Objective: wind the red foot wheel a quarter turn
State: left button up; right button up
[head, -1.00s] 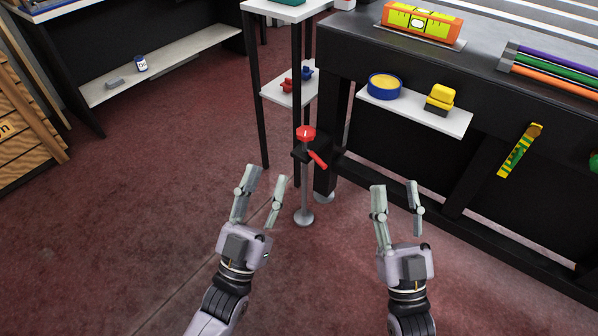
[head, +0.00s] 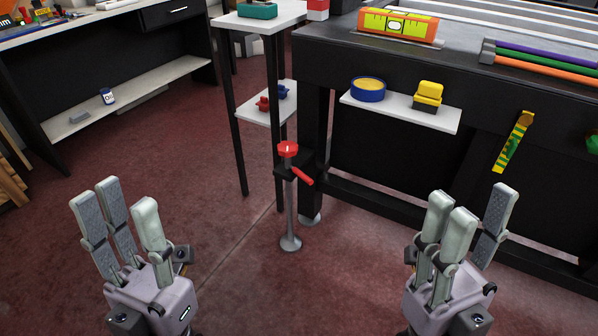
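The red foot wheel (head: 288,149) sits on top of a thin grey post, by a black bracket at the table's near left leg. A red handle (head: 302,178) sticks out from the bracket, down to the right. The post ends in a round grey foot (head: 291,243) on the floor. My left gripper (head: 124,200) is open and empty, low at the left and well apart from the wheel. My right gripper (head: 474,210) is open and empty, low at the right, in front of the table's side and apart from the wheel.
The black vacuum table (head: 330,60) fills the right, with a white side shelf (head: 400,112) holding a blue-yellow tin (head: 368,88) and a yellow block (head: 428,93). A small white stand (head: 228,22) is left of the wheel. The carpet in front is clear.

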aim_at(286, 148)
jog(key=i+j+z, duration=0.4)
jog(key=i+j, duration=0.55)
